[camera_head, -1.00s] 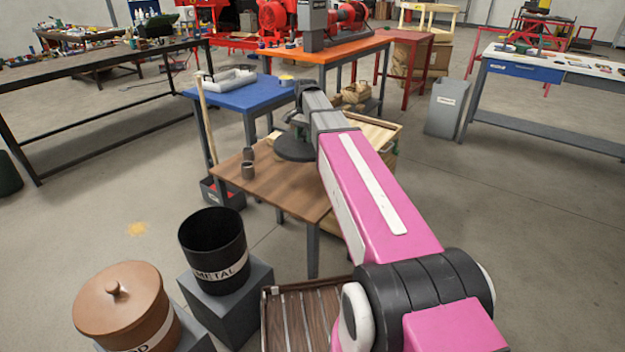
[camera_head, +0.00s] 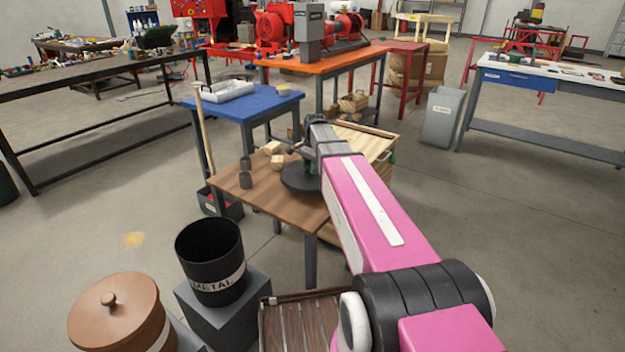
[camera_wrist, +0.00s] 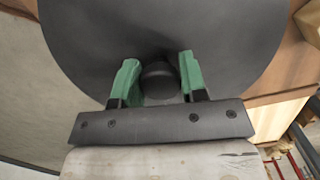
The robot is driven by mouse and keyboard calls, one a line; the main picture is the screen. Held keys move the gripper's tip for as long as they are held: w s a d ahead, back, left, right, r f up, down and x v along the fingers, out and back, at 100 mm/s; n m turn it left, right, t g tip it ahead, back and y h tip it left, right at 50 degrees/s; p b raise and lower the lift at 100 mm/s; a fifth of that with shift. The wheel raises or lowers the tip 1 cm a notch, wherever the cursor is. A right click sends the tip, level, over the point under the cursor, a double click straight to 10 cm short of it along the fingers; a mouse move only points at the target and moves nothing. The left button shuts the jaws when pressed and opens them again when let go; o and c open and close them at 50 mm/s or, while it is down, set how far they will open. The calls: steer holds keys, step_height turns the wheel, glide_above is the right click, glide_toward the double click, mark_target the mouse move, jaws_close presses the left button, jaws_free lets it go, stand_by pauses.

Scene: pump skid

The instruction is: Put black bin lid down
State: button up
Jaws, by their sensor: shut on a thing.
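The black bin lid (camera_head: 300,178) is a dark round disc at the brown wooden table (camera_head: 262,203) in the head view. In the wrist view the lid (camera_wrist: 215,40) fills most of the picture, with its round black knob (camera_wrist: 160,80) between the green fingers. My gripper (camera_wrist: 158,78) is shut on the knob. In the head view my arm hides the gripper and part of the lid. I cannot tell whether the lid touches the tabletop. The black bin (camera_head: 211,262) marked METAL stands open on a grey block at lower left.
A brown lidded bin (camera_head: 120,318) stands left of the black bin. The table's near left part is clear.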

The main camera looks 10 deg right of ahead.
mark_target(313, 178)
steer(key=shift+s+d+f, duration=0.3)
steer(key=shift+s+f, duration=0.25)
steer(key=shift+s, duration=0.05)
steer(key=shift+f, duration=1.85)
steer(key=shift+f, duration=0.2)
steer(key=o, duration=1)
steer(key=shift+r, duration=0.15)
steer(key=r, duration=0.8)
steer(key=w+d+r, duration=0.1)
steer(key=r, duration=0.3)
steer(key=shift+d, duration=0.1)
